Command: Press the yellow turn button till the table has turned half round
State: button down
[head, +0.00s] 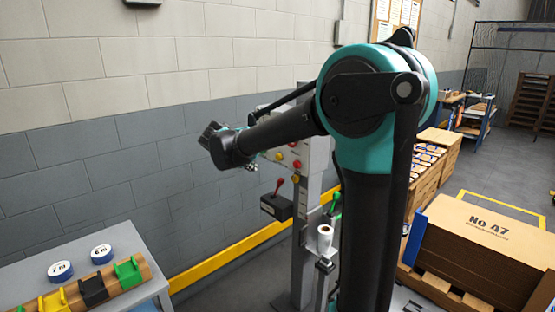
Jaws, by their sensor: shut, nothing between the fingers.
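The grey control panel (316,160) stands upright on a post by the wall, with red and yellow round buttons on its face. One yellow button (295,179) shows low on the panel and another yellow button (279,155) shows higher, close to my wrist. I cannot tell which one is the turn button. My gripper (250,166) is shut and empty, mostly hidden behind my dark wrist, just left of the panel. Whether it touches a button cannot be told. The turning table is not clearly identifiable.
A dark box with a red lever (278,186) sits below the panel, with a green lever (335,202) and a white roll (325,236) beside it. A bench (150,272) with blue tape rolls is at lower left. A cardboard stack (480,245) on a pallet is at right.

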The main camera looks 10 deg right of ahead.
aim_at(279, 157)
jog(key=shift+w, duration=0.1)
dwell(0.3)
jog(key=w+d, duration=0.5)
jog(key=d, duration=0.2)
jog(key=shift+d, duration=0.15)
jog(key=shift+d, duration=0.1)
dwell(1.5)
jog(key=shift+w+d, duration=0.15)
jog(key=shift+d, duration=0.05)
